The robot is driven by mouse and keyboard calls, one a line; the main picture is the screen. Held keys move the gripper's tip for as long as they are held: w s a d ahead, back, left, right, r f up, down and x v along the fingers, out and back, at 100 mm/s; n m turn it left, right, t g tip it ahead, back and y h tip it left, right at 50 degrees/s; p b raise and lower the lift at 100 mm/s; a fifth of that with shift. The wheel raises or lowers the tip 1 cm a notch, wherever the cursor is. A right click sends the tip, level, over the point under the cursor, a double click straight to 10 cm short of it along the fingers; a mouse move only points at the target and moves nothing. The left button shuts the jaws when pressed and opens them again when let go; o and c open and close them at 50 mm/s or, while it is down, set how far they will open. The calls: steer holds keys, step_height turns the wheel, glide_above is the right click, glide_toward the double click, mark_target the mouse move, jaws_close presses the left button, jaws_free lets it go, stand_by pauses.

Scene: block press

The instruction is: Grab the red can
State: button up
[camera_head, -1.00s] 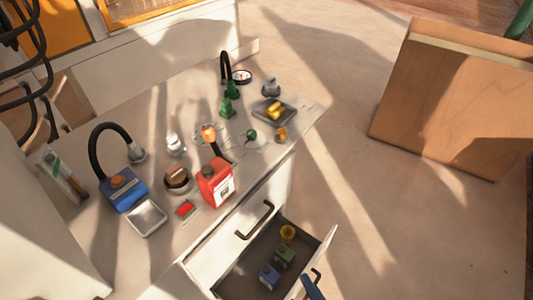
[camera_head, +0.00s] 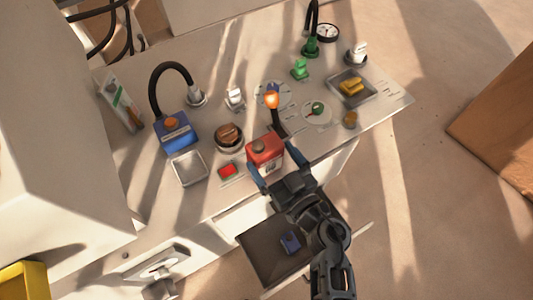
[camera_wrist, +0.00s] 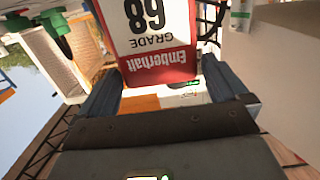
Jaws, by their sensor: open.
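The red can (camera_head: 264,148) stands upright near the front edge of the white worktop. It has a cap on top and a white label. My gripper (camera_head: 274,165) is open, at the front side of the can, with a blue finger toward each side of it. In the wrist view the can (camera_wrist: 165,68) fills the upper middle, its label upside down, reading "Emberhalt GRADE 68". The gripper's fingers (camera_wrist: 165,90) show left and right of its lower part there, with gaps. I cannot tell whether either finger touches the can.
A red button (camera_head: 228,170) and a round brown-topped piece (camera_head: 229,136) sit left of the can. A lamp-like orange-tipped stalk (camera_head: 272,101) rises just behind it. A blue box (camera_head: 176,132) stands further left.

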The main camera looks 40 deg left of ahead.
steer(key=b+x, duration=0.1)
steer(key=x, duration=0.3)
steer(key=shift+w+f, duration=0.1)
steer(key=shift+w, duration=0.05)
steer(key=c, duration=1.1)
